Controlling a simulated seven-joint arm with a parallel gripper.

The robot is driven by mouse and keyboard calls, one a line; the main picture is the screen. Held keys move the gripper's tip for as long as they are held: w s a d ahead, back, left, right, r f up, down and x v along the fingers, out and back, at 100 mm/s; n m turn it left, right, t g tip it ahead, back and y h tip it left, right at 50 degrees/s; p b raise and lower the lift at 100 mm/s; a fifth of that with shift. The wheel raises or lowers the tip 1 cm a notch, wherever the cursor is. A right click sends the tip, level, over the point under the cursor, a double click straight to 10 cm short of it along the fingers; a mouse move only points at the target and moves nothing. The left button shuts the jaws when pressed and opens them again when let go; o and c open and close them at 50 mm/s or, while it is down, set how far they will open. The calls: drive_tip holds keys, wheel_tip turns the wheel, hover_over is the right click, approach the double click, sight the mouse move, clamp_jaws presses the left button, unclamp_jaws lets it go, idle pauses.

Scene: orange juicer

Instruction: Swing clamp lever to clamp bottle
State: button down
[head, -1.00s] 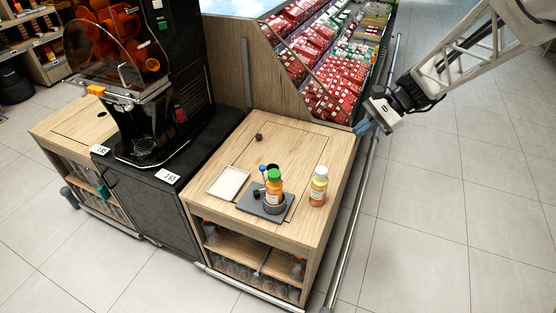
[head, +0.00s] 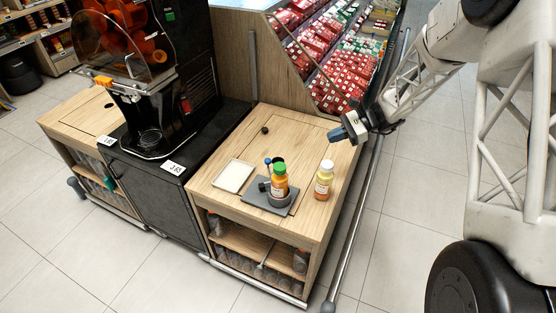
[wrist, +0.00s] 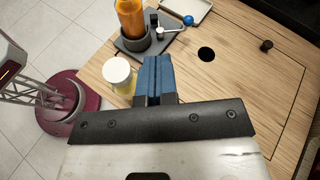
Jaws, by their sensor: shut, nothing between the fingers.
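The orange bottle (head: 280,184) with a green cap stands upright in the grey clamp fixture (head: 285,209). In the wrist view the bottle (wrist: 131,18) rises from the fixture (wrist: 137,53) at the top. The clamp lever is a thin metal rod with a blue ball (wrist: 188,20), pointing right from the fixture. In the head view the ball (head: 267,161) is left of the bottle. My gripper (head: 334,134) is above the table's far right side, behind the bottles. Its blue fingers (wrist: 153,62) are shut and empty, apart from the lever.
A second bottle (head: 324,182) with a pale cap stands right of the fixture; it is close to my fingers in the wrist view (wrist: 118,76). A white tray (head: 234,176) lies left.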

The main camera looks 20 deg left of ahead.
sight(266, 159)
drive_tip(key=w+a+f+m+y, duration=0.1)
drive_tip(key=a+f, duration=0.1)
drive_tip(key=f, duration=0.2)
drive_tip(key=w+a+f, duration=0.1)
drive_tip(key=a+f, duration=0.1)
drive_tip(key=f, duration=0.2)
drive_tip(key=w+a+f+m+g+y, duration=0.1)
drive_tip(key=a+f, duration=0.1)
drive_tip(key=f, duration=0.2)
drive_tip(key=shift+w+a+f+m+y, duration=0.15)
drive_tip(key=shift+f+m+y, duration=0.05)
drive_tip(key=shift+m+y, duration=0.1)
drive_tip(key=x, duration=1.4)
drive_tip(key=shift+a+n+g+h, duration=0.3)
drive_tip(key=shift+n+g+h, duration=0.2)
drive_tip(key=shift+g, duration=0.1)
idle(0.3)
drive_tip(key=shift+s+a+n+g+h, duration=0.15)
drive_tip(key=shift+a+n+g+h, duration=0.15)
drive_tip(key=shift+n+g+h, duration=0.2)
drive_tip(key=shift+s+a+n+g+h, duration=0.2)
drive_tip(key=shift+a+n+g+h, duration=0.15)
drive_tip(key=shift+n+g, duration=0.2)
drive_tip(key=shift+x, duration=2.25)
drive_tip(key=shift+s+r, duration=0.1)
